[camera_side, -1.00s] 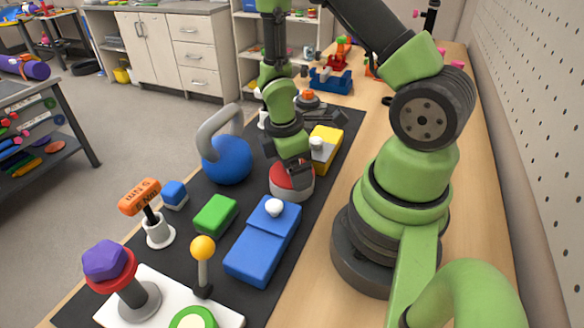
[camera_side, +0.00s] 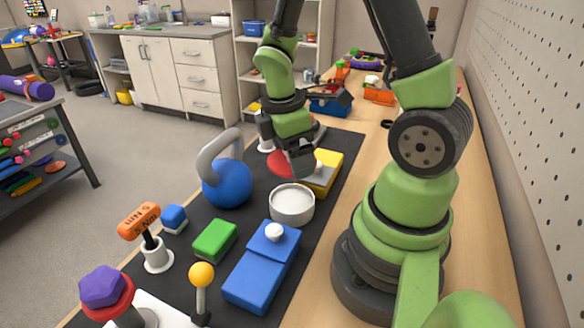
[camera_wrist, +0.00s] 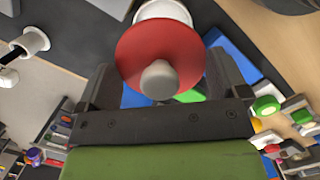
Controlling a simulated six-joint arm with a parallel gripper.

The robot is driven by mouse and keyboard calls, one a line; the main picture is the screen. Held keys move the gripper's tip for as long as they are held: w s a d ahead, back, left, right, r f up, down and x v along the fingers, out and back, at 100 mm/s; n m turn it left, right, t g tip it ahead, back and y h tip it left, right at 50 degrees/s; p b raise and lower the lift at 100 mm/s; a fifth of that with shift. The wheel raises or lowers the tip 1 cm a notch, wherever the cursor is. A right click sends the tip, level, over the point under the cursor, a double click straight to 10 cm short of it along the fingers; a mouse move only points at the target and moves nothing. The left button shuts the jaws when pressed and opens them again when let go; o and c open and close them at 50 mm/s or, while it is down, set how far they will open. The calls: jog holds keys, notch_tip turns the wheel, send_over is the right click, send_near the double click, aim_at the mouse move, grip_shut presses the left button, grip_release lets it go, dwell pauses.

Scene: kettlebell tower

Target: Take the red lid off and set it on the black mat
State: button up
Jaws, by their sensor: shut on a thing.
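The red lid (camera_side: 283,163) is off its container and held in the air by my gripper (camera_side: 303,170), which is shut on it. In the wrist view the red lid (camera_wrist: 160,55) shows as a round disc with a grey knob between my gripper's fingers (camera_wrist: 160,85). The white round container (camera_side: 292,205) stands open on the black mat (camera_side: 262,205), below and slightly in front of the lid. In the wrist view part of the white container (camera_wrist: 163,10) shows beyond the lid.
A blue kettlebell (camera_side: 228,184) stands left of the container. A blue box with a white knob (camera_side: 262,270) and a green block (camera_side: 214,240) lie in front. A yellow and grey box (camera_side: 326,170) is close behind on the right. Bare mat shows between these things.

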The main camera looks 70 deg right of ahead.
jog(key=shift+r, duration=2.15)
jog(key=shift+d, duration=0.1)
jog(key=w+d+f+n, duration=0.1)
jog(key=w+d, duration=0.1)
jog(key=d, duration=0.5)
jog(key=w+d+f+n, duration=0.1)
jog(key=w+d+f, duration=0.1)
jog(key=d, duration=0.4)
jog(key=s+d+f+n, duration=0.1)
jog(key=s+d+f, duration=0.1)
jog(key=d, duration=0.6)
jog(key=s+d+f+n, duration=0.1)
jog(key=s+d+f, duration=0.1)
jog(key=s+d, duration=0.3)
jog(key=d, duration=0.4)
jog(key=shift+f+n, duration=0.15)
jog(key=shift+n, duration=0.15)
jog(key=shift+d, duration=0.1)
